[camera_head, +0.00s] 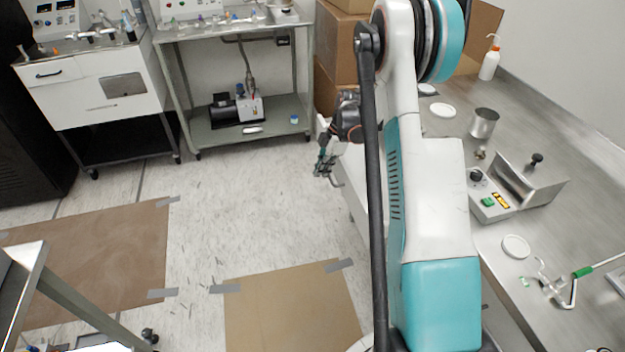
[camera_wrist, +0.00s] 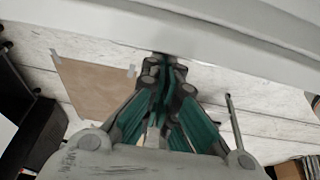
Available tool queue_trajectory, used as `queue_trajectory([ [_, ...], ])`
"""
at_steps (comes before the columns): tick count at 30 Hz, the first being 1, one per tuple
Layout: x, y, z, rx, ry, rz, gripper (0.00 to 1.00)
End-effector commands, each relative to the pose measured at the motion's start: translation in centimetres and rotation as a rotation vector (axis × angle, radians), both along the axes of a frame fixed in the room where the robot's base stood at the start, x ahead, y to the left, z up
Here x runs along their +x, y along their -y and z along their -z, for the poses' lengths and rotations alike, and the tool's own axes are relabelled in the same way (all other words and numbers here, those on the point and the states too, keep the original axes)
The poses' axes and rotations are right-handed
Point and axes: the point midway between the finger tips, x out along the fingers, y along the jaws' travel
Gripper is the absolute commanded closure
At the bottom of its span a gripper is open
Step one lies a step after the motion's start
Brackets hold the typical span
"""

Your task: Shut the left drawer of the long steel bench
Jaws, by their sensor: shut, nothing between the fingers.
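The long steel bench (camera_head: 545,245) fills the right side of the head view; my arm hides much of its front. A white drawer front (camera_head: 356,182) shows left of my arm, below the bench top. Most of the drawer is hidden, so how far out it stands cannot be told. My gripper (camera_head: 322,170) is shut and empty, at the outer side of this white front, close to a bent metal handle. In the wrist view my gripper (camera_wrist: 163,65) points at a pale panel (camera_wrist: 215,28) across the top. Its fingertips are at the panel's lower edge; contact is unclear.
On the bench stand a metal cup (camera_head: 484,123), a wash bottle (camera_head: 490,62) and a heat sealer (camera_head: 515,185). Cardboard boxes (camera_head: 337,48) stand behind my gripper. A white drawer cabinet (camera_head: 95,90) and a steel cart (camera_head: 240,35) are at the back. The middle floor is clear.

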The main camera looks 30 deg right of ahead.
Motion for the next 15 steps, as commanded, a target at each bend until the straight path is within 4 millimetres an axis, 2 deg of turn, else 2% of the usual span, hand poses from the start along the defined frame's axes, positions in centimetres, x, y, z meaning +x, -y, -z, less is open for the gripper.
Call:
queue_trajectory([
  [1,0.1,1.4,0.0,0.000,-0.001,0.005,1.00],
  [6,-0.6,5.3,0.0,0.000,0.000,0.004,1.00],
  [15,-1.9,9.7,0.0,0.000,-0.002,0.002,1.00],
])
